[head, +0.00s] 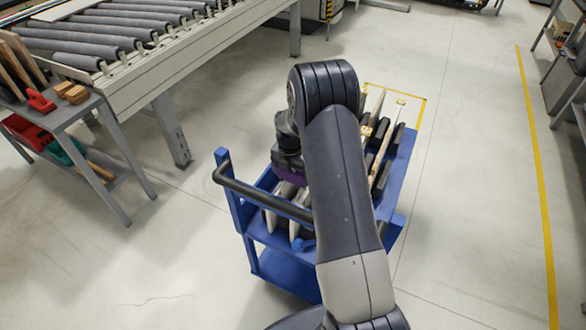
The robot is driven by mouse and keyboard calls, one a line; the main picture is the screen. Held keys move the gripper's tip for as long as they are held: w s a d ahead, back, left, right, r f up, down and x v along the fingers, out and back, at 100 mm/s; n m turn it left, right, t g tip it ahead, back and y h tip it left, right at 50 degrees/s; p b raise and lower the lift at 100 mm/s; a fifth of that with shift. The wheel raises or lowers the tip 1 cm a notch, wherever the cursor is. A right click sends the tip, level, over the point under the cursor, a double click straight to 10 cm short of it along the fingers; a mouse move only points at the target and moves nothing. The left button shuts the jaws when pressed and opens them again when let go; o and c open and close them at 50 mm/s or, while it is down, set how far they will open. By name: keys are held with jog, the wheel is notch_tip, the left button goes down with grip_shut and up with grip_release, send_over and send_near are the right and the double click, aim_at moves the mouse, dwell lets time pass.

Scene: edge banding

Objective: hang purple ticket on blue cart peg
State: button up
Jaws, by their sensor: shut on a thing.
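The blue cart (283,270) stands in the middle of the head view, with a dark push handle at its near left end and boards standing in its upper part. My gripper (289,176) is low over the left part of the cart, largely hidden by my wrist and arm. A small purple patch, the purple ticket (291,178), shows just under my wrist, and my gripper is shut on it. Its outline and hole cannot be made out.
Several boards (381,145) stand upright at the cart's far right, close to my arm. A roller conveyor (130,60) runs at upper left. The floor right of the cart is clear to a yellow line (540,180).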

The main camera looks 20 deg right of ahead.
jog(key=s+a+f, duration=0.1)
jog(key=s+a, duration=0.4)
jog(key=shift+s+a+f, duration=0.2)
jog(key=shift+s+f, duration=0.05)
dwell(0.8)
dwell(0.5)
jog(key=o, duration=0.7)
jog(key=shift+r, duration=0.1)
notch_tip(320, 180, up, 11)
jog(key=shift+s+a+f+b, duration=0.1)
jog(key=shift+f+b, duration=0.05)
jog(key=shift+b, duration=0.5)
